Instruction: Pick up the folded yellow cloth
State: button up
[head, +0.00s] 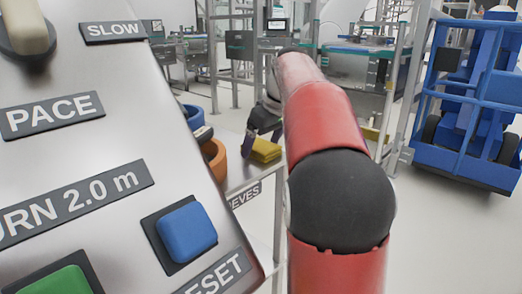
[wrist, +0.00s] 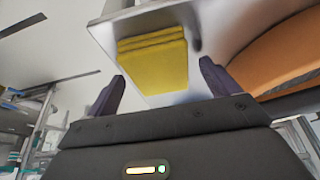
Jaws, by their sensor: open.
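The folded yellow cloth (head: 264,149) lies on a pale table beside an orange bowl in the head view. In the wrist view the cloth (wrist: 153,62) shows as a stack of yellow layers on a bright surface, ahead of and between my fingers. My gripper (wrist: 160,85) is open, with one dark finger on each side and nothing between the tips. In the head view my gripper (head: 250,142) is partly hidden by my red arm, with a finger close to the cloth's left side. I cannot tell whether it touches the cloth.
An orange bowl (head: 214,158) stands just left of the cloth, and it also shows at the right of the wrist view (wrist: 270,62). A blue container (head: 193,117) is behind it. A panel with buttons (head: 110,170) fills the left foreground. A blue cart (head: 468,110) stands right.

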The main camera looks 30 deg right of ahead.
jog(key=shift+f, duration=0.15)
dwell(0.3)
jog(key=c, duration=1.1)
jog(key=shift+o, duration=0.2)
